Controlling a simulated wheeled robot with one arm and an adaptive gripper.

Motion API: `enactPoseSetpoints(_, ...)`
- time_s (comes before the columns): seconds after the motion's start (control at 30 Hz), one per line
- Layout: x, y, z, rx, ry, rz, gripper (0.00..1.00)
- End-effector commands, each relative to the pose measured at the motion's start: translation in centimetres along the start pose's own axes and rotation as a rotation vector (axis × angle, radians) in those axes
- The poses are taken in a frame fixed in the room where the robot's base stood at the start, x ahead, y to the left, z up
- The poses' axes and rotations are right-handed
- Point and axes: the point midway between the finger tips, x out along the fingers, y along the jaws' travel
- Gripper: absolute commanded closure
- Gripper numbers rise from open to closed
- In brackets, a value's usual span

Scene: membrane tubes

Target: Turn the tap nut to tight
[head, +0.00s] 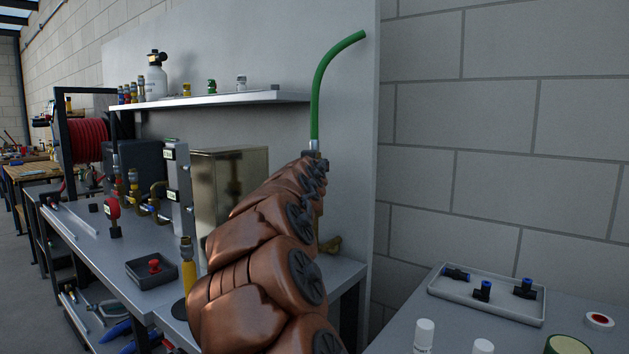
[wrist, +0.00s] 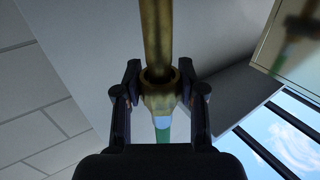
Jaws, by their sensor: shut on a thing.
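In the wrist view the brass tap nut (wrist: 158,101) sits between the two dark fingers of my gripper (wrist: 160,80), which is shut on it. A brass pipe (wrist: 157,35) runs from the nut to the top of the picture. A green tube (wrist: 163,133) shows on the other side of the nut. In the head view the green tube (head: 317,95) rises from beside my gripper (head: 314,158) and bends right at its top. My brown arm hides the nut there. A brass piece (head: 331,245) shows low behind the arm. I cannot tell how tight the nut is.
A shelf (head: 215,100) with a white bottle (head: 157,80) and small fittings is on the panel behind. A grey tray (head: 455,296) with black fittings lies at right.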

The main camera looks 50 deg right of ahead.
Motion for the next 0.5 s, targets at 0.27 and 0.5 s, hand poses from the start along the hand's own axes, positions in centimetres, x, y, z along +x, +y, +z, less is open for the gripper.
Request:
enactPoseSetpoints(0.27,0.04,0.12,0.32,-0.003,0.003,0.088,0.95)
enactPoseSetpoints(0.5,0.02,0.03,0.07,-0.003,0.006,0.155,0.95)
